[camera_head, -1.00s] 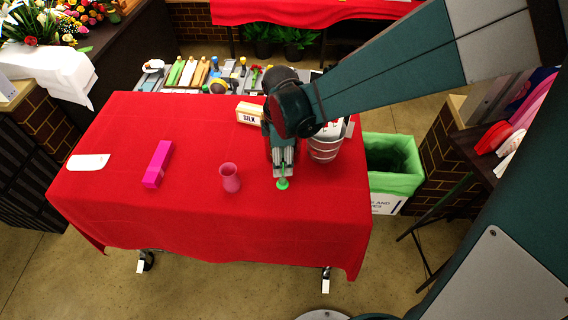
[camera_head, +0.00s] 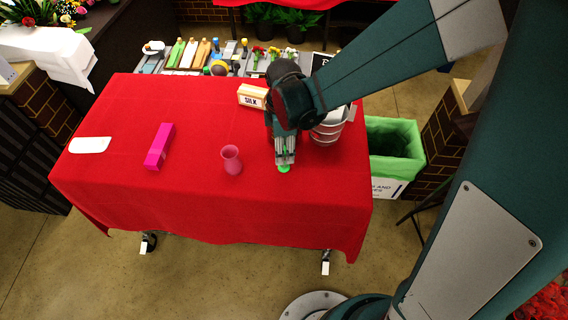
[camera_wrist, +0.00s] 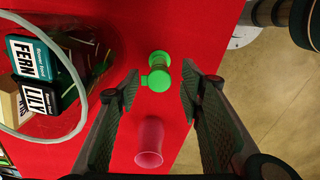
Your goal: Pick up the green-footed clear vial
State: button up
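The green-footed vial stands on the red cloth, its green foot (camera_head: 284,169) showing just below my gripper (camera_head: 285,157) in the head view. The gripper hides most of the vial there. In the wrist view the vial (camera_wrist: 156,72) shows a green round foot and a green-tinted body. My gripper (camera_wrist: 160,85) is open in the wrist view, one finger on either side of the vial, with gaps between them. I cannot tell exactly how far down the fingers reach along it.
A pink vase (camera_head: 231,160) stands left of my gripper. A SILK box (camera_head: 252,96), magenta box (camera_head: 159,146) and white item (camera_head: 90,145) also lie on the red table (camera_head: 190,205).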

jog(key=shift+f, duration=1.85)
grip_shut()
